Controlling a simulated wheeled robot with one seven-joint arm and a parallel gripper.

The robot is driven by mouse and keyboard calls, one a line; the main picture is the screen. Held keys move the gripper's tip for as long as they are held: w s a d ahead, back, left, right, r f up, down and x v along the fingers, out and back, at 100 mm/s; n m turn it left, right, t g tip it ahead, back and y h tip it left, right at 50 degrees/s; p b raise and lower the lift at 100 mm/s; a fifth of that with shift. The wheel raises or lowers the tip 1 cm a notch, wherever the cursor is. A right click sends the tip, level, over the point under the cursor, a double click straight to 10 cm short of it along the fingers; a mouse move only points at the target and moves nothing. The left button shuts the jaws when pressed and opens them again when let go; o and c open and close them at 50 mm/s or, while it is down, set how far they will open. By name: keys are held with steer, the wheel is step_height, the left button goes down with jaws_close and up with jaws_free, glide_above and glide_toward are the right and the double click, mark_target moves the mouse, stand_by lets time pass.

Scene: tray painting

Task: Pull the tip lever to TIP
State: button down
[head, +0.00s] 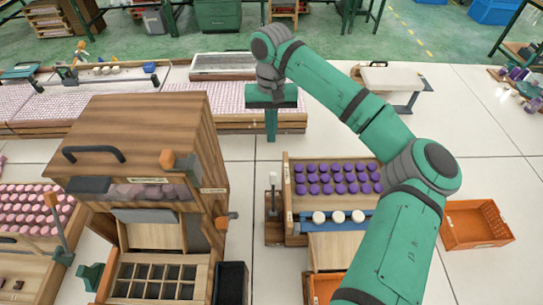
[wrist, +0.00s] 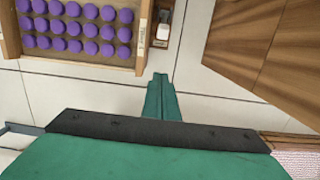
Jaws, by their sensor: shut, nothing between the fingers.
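My gripper (head: 271,138) hangs fingers down over the pale floor, between the wooden cabinet and the purple tray. Its fingers are shut and empty; in the wrist view they (wrist: 160,78) lie together. An upright lever with a white grip (head: 272,180) stands at the left side of the tray of purple pieces (head: 289,218). In the wrist view the white grip (wrist: 163,32) shows beyond my fingertips, apart from them. Small labels are too blurred to read, so I cannot tell which lever is marked TIP.
The wooden cabinet (head: 135,115) with a dark handle stands left, above a divided box. Three white round pieces (head: 338,217) sit in front of the purple ones. An orange crate (head: 475,225) is at right. Bare floor lies around my gripper.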

steer(key=s+f, duration=0.4)
steer(key=f, duration=0.4)
steer(key=shift+s, duration=0.4)
stand_by(0.4)
